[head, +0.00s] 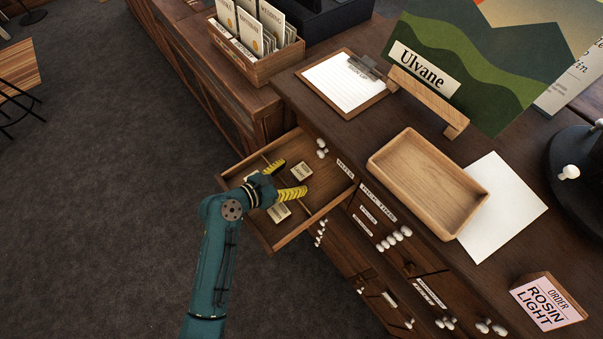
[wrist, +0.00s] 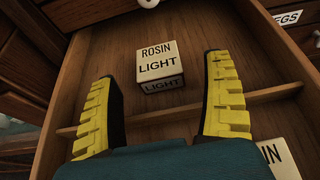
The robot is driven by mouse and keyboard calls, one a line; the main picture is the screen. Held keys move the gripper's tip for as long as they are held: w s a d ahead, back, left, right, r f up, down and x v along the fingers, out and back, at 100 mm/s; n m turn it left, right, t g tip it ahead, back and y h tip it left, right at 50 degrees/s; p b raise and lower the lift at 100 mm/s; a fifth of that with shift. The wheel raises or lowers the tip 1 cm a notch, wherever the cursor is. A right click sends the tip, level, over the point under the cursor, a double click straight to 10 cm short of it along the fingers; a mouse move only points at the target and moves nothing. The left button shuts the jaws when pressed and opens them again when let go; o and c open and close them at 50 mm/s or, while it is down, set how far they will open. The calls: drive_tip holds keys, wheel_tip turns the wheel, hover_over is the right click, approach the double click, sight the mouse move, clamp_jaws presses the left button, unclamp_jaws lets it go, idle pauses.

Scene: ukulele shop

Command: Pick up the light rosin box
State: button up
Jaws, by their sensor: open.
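The light rosin box (wrist: 158,66) is a small cream block lettered "ROSIN LIGHT" in the wrist view. It sits in the back part of an open wooden drawer (head: 327,186), behind a thin divider. In the head view the box (head: 301,172) lies just beyond my gripper (head: 286,180). My gripper is open and empty, its yellow fingers (wrist: 162,103) apart. The box shows between and ahead of the fingertips, without visible contact. Another cream rosin box (head: 279,212) lies in the front part of the drawer; it is partly cut off in the wrist view (wrist: 274,160).
An empty wooden tray (head: 408,147) stands on the counter, beside a white sheet (head: 505,205). An order card reading "ROSIN LIGHT" (head: 546,303) stands at the lower right. The drawer's walls and the divider (wrist: 190,118) bound the space around the box.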

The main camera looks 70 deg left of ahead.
sight(302, 171)
drive_tip(key=x, duration=0.3)
drive_tip(key=b+x, duration=0.1)
drive_tip(key=x, duration=0.1)
drive_tip(key=shift+w+a+r, duration=0.1)
drive_tip(key=shift+w+r, duration=0.05)
drive_tip(key=shift+r, duration=0.2)
drive_tip(key=c, duration=1.1)
